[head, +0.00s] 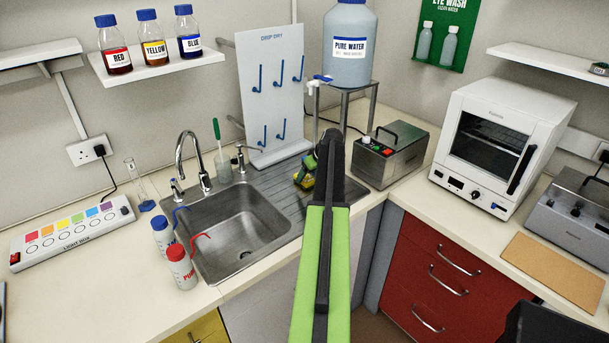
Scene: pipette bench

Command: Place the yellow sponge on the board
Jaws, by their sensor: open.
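A yellow sponge (307,183), with a dark green part showing above it, sits on the ridged drainer right of the sink. It is partly hidden behind the end of my arm. A flat tan board (555,265) lies bare on the right-hand counter, in front of the white oven. My gripper (329,140) is dark and seen from behind, just right of the sponge in the picture. It is open, and I see nothing held in it. Whether it touches the sponge I cannot tell.
The steel sink (240,235) lies left of my arm, with red-capped and blue-capped wash bottles (181,266) at its edge. A steel bath (390,155) and the white oven (497,145) stand at the back right. A grey machine (572,215) stands behind the board.

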